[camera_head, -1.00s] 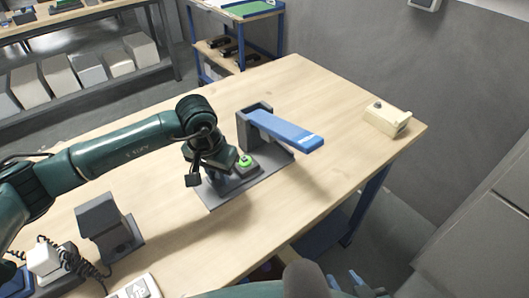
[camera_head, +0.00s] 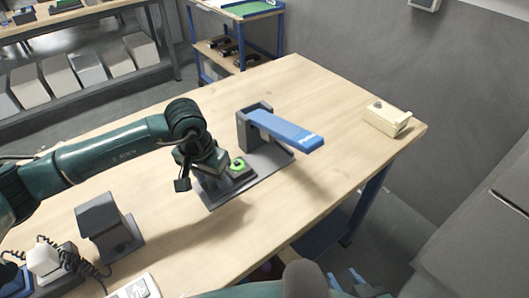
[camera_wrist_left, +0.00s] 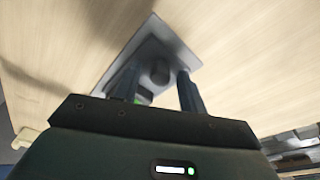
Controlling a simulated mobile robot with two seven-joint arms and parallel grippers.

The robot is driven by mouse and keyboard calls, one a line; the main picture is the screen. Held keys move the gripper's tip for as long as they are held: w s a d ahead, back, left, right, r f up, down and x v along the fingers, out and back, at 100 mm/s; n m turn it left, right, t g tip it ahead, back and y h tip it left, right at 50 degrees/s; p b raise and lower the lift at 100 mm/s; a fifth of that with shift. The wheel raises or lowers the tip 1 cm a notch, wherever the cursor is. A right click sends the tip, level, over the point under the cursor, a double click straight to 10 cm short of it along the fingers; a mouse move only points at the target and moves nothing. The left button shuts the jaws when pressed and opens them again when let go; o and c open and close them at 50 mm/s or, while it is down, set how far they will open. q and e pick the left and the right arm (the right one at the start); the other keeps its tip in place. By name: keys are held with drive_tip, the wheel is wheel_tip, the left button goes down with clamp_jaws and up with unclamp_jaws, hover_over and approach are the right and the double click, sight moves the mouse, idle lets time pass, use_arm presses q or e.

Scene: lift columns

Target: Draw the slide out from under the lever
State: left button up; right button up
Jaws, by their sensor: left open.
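The blue lever (camera_head: 285,130) reaches to the right from a grey upright (camera_head: 242,130) on a grey base plate (camera_head: 268,160). The slide (camera_head: 243,175) is a small dark block with a green ring on top. It sits on the plate, left of and below the lever's bar, next to my left gripper. My left gripper (camera_wrist_left: 157,70) is open and points down at the plate's left part. In the left wrist view a dark round knob (camera_wrist_left: 159,72) shows between its fingers; contact is unclear.
A cream block (camera_head: 386,119) stands at the table's right corner. A grey stand (camera_head: 103,228) and a white device with a coiled cord (camera_head: 45,262) are at the left front. The tabletop right of the plate is clear.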

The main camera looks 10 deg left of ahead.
use_arm(q)
drive_tip(key=shift+r+p, duration=1.45)
drive_tip(key=shift+r, duration=1.55)
drive_tip(key=shift+s, duration=0.1)
